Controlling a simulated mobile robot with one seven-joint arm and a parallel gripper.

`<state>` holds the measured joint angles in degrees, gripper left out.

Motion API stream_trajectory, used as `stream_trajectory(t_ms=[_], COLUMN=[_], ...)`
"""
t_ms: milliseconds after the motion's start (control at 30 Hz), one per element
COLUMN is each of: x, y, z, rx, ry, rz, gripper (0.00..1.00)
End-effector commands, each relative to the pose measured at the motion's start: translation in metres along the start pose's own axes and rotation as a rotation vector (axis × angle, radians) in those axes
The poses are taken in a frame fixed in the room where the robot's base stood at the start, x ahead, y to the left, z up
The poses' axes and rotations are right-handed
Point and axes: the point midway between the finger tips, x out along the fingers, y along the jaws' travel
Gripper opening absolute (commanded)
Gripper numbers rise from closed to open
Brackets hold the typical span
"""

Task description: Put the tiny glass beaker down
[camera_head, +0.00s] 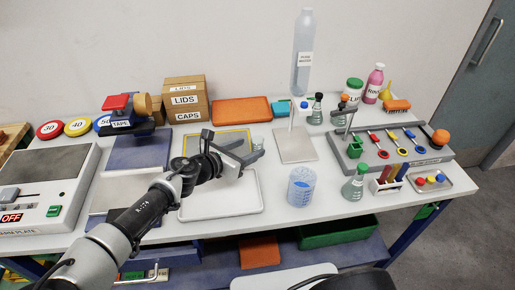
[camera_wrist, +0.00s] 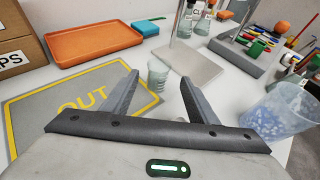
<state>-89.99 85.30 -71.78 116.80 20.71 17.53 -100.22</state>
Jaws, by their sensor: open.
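The tiny glass beaker (camera_wrist: 158,73) stands upright, clear and small, at the right edge of the grey mat marked OUT (camera_wrist: 85,98). I cannot tell whether its base is on the mat or just beside it. My gripper (camera_wrist: 161,84) is open, with one finger on each side of the beaker in the picture and visible space between them. In the head view my gripper (camera_head: 249,151) is low over the bench, and the beaker is largely hidden behind its fingers. The yellow-bordered mat (camera_head: 215,136) shows behind my gripper.
A white tray (camera_head: 247,202) lies below my gripper. A stand with a grey base plate (camera_head: 296,147) is to the right, with a blue plastic beaker (camera_head: 302,187) in front. An orange tray (camera_head: 241,110) and cardboard boxes (camera_head: 186,101) stand behind.

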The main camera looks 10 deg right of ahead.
Motion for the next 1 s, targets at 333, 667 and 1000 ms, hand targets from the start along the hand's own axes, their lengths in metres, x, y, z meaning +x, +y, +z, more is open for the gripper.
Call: stream_trajectory(t_ms=[333, 667, 1000], x=[0.034, 0.064, 0.063], y=[0.001, 0.003, 0.003], z=[0.001, 0.001, 0.001], rx=[0.001, -0.001, -0.001], ry=[-0.001, 0.001, 0.001], rz=[-0.004, -0.001, 0.000], gripper=[0.53, 0.53, 0.25])
